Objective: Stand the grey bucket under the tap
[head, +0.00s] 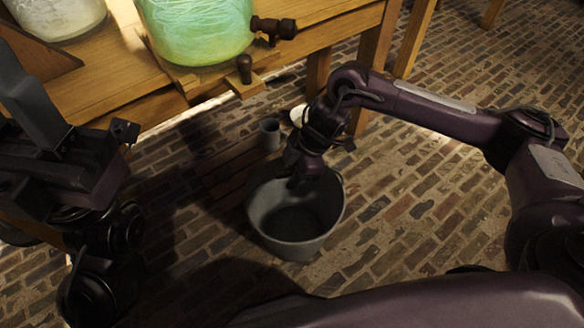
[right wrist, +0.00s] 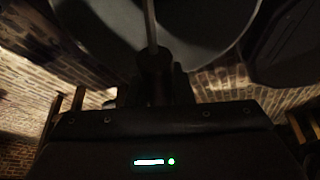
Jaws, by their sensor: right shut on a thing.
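The grey bucket (head: 295,243) is upright and open at the top, low over the brick floor, in front of the bench. I cannot tell whether its base touches the floor. My right gripper (head: 302,180) is at the bucket's far rim, shut on its handle; the fingertips are partly hidden. In the right wrist view, the dark handle grip (right wrist: 154,75) and a thin bail lie ahead of the wrist, with the bucket (right wrist: 105,25) beyond. The dark tap (head: 272,27) sticks out from a green glass jar (head: 195,30) on the bench. My left gripper (head: 40,115) is at the left; its jaws are unclear.
The wooden bench (head: 120,75) spans the upper left, with a small wooden ledge and knob (head: 244,70) below the jar. Brick floor (head: 400,210) is clear to the right.

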